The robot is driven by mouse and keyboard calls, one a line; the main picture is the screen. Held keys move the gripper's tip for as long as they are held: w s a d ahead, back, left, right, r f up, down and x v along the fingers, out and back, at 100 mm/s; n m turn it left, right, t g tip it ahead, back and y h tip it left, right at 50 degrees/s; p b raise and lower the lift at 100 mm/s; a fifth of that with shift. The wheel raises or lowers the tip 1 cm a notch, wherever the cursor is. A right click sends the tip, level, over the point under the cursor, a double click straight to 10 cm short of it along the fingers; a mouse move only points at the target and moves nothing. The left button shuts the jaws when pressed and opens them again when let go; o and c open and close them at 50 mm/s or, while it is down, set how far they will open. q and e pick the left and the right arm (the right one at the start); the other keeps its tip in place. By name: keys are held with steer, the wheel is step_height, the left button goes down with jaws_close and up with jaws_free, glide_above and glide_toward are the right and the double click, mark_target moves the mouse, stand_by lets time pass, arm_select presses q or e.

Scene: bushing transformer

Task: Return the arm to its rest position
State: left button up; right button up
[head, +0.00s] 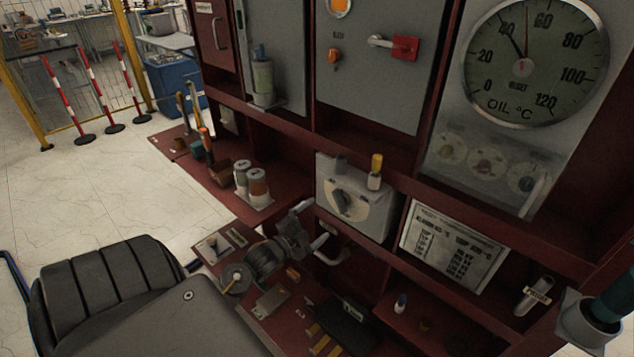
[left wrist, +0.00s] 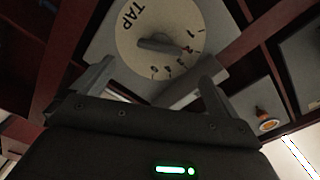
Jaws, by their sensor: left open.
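My left gripper (head: 322,232) is in front of the red cabinet, just below and left of the grey tap changer box (head: 372,212) with its dark knob (head: 343,204). Its two fingers are apart with nothing visible between them. In the left wrist view the open fingers of my gripper (left wrist: 153,82) point toward the round TAP dial (left wrist: 125,42), and the dial's knob (left wrist: 158,46) appears apart from the fingers. My right gripper is not in view.
A large oil gauge (head: 535,60) and a red-handled switch (head: 404,46) are on the upper panels. A printed plate (head: 453,246) stands right of the tap box. Jars (head: 258,186) and tools crowd the left shelf. The floor (head: 110,195) at left is open, before striped posts (head: 98,90).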

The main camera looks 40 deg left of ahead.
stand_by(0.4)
arm_select(q)
steer(key=s+d+f+n+g, duration=0.1)
steer(key=s+f+n+g, duration=0.25)
steer(key=f, duration=0.75)
steer(key=s+f+n+g+y, duration=0.15)
steer(key=s+f, duration=0.35)
steer(key=f, duration=0.6)
steer(key=s+d+f+n+g, duration=0.1)
steer(key=s+f+n+g, duration=0.3)
steer(key=f, duration=0.7)
steer(key=s+d+f+g, duration=0.2)
steer(key=s+d+f, duration=0.3)
steer(key=s, duration=0.5)
steer(key=s+d+f+g+h, duration=0.1)
steer(key=s+d+f+g, duration=0.2)
steer(key=s, duration=0.7)
steer(key=s+d+f+g+h, duration=0.1)
steer(key=s+d+f+g, duration=0.2)
steer(key=s+d+f, duration=0.5)
steer(key=s, duration=0.3)
steer(key=shift+f, duration=0.4)
